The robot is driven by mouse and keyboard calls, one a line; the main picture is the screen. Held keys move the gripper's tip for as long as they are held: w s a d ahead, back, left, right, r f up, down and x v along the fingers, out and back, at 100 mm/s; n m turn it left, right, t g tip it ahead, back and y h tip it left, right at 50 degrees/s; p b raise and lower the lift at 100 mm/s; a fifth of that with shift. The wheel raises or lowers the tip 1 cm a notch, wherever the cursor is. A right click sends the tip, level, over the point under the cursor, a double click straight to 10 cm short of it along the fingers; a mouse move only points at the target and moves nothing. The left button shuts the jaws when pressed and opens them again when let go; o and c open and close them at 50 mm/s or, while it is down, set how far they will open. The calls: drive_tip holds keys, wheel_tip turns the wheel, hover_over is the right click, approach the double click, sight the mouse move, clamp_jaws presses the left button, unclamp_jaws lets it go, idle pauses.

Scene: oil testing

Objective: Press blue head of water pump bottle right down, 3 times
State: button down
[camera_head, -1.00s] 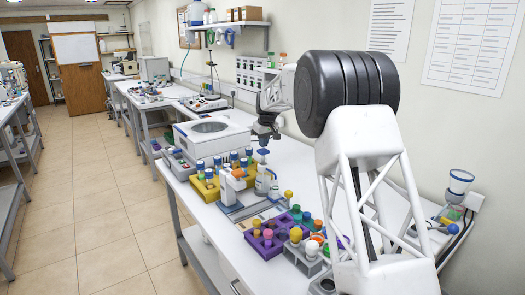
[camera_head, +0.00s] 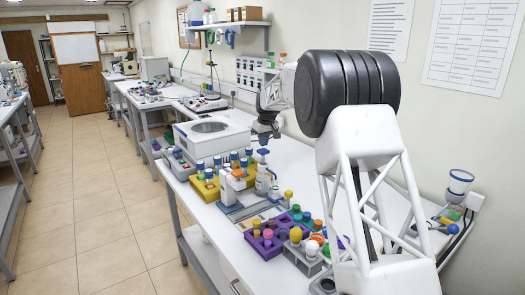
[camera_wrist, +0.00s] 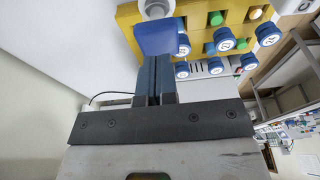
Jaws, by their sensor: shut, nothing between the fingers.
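The water pump bottle (camera_head: 263,182) is white with a blue head (camera_head: 263,152). It stands upright on the bench beside the yellow rack. My gripper (camera_head: 262,139) is just above the blue head, pointing down, with its fingers shut and nothing between them. In the wrist view the blue head (camera_wrist: 154,36) lies directly beyond my gripper's fingertips (camera_wrist: 153,60). I cannot tell whether they touch. Part of the white bottle (camera_wrist: 156,8) shows at the top edge; the rest is hidden by the head.
A yellow rack (camera_wrist: 203,72) with several blue-capped bottles is close by. A second white bottle (camera_head: 229,187) stands left of the pump bottle. A purple rack (camera_head: 262,246) of coloured caps is nearer. A white machine (camera_head: 211,133) stands behind. Bare bench lies toward the wall.

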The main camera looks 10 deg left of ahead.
sight(263, 150)
drive_tip(key=shift+f, duration=0.9)
drive_tip(key=shift+f, duration=1.25)
drive_tip(key=shift+r, duration=2.25)
drive_tip(key=shift+r, duration=1.25)
